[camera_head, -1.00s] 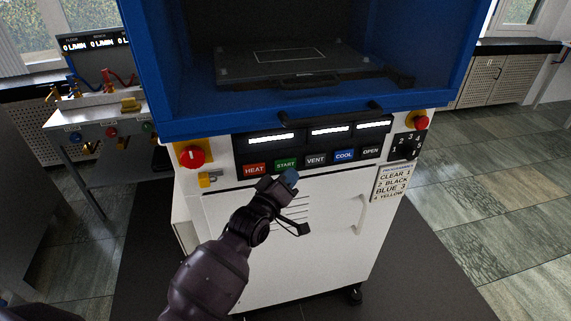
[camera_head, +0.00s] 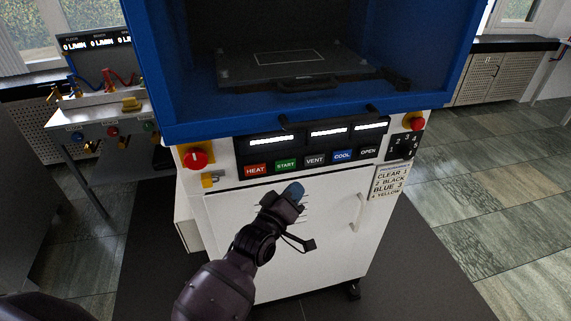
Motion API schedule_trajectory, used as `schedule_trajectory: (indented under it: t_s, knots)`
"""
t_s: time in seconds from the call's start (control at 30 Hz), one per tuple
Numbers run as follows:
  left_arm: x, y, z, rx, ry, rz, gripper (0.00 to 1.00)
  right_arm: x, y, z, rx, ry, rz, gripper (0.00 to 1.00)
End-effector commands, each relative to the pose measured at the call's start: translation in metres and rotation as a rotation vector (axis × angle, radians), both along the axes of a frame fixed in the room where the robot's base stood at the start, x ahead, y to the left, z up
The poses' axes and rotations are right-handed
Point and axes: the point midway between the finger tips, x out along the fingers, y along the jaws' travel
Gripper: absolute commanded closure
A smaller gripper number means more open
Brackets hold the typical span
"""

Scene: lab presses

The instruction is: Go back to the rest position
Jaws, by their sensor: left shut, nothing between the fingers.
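My left gripper (camera_head: 294,192) is shut and empty. It is in front of the white lower door of the press (camera_head: 310,265), a little below the row of buttons. The buttons include HEAT (camera_head: 256,170), START (camera_head: 286,165), VENT (camera_head: 315,161), COOL (camera_head: 342,156) and OPEN (camera_head: 368,152). A small gap shows in the picture between the fingertips and the buttons. My right gripper is not in view.
The blue chamber (camera_head: 210,125) stands open above the panel, with a dark plate (camera_head: 290,62) inside. A red knob (camera_head: 195,159) and a yellow lock (camera_head: 209,181) are at the panel's left. A bench with valves (camera_head: 110,112) stands left. Tiled floor (camera_head: 490,190) is free at right.

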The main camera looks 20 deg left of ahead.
Motion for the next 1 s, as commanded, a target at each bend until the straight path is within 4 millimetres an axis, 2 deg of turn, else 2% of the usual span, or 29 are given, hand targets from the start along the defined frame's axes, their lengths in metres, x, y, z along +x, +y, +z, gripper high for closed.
schedule_trajectory:
  t_s: [0.7, 0.87, 1.0]
  knots:
    - [0.0003, 0.0001, -0.0002, 0.0, 0.0, 0.0, 1.0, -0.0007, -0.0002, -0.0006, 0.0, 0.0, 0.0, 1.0]
    - [0.0004, -0.0002, -0.0033, 0.132, -0.004, 0.006, 1.0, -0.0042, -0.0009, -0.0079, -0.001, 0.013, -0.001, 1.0]
    - [-0.0002, 0.0011, 0.0, 0.304, -0.014, 0.012, 1.0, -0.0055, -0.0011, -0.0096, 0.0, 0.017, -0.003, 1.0]
